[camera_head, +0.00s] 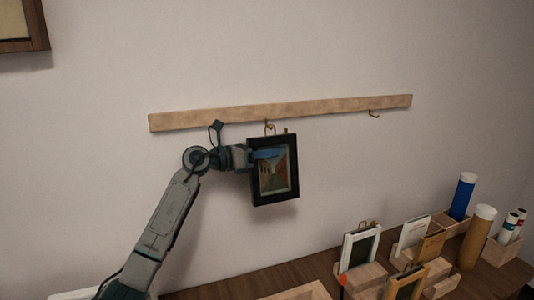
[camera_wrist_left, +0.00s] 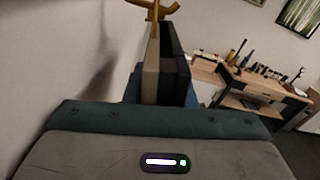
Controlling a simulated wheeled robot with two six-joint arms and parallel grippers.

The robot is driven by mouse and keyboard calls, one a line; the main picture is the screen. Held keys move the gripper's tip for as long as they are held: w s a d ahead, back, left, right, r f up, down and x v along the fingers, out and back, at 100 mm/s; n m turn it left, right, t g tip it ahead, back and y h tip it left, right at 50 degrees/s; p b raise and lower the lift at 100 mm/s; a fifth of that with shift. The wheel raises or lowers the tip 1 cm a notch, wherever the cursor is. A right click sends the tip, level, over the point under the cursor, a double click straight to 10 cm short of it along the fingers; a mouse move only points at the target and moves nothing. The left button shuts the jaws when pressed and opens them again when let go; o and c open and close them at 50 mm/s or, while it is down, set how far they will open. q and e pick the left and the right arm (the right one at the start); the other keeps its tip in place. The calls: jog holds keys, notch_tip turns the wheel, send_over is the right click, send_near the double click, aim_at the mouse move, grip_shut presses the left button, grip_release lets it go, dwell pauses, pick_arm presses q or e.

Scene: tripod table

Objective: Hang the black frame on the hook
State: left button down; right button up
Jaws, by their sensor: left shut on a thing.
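The black frame (camera_head: 276,176), with a street picture in it, is held upright near the wall just below the wooden rail (camera_head: 200,117). My left gripper (camera_head: 253,156) is shut on its left edge. In the left wrist view the frame (camera_wrist_left: 174,65) shows edge-on between the fingers (camera_wrist_left: 160,98), its back towards the wall. A brass hook (camera_head: 269,128) on the rail is directly above the frame's top edge; brass also shows above the frame in the wrist view (camera_wrist_left: 153,12). I cannot tell whether frame and hook are engaged. My right gripper is not in view.
A second hook (camera_head: 374,114) on the rail's right is empty. Below right, the brown table (camera_head: 225,287) carries a white frame (camera_head: 359,247), wooden holders, a blue tube (camera_head: 462,196) and a brown tube (camera_head: 476,237).

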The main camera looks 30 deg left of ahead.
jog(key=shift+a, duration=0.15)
pick_arm(q)
jog(key=c, duration=1.1)
grip_release()
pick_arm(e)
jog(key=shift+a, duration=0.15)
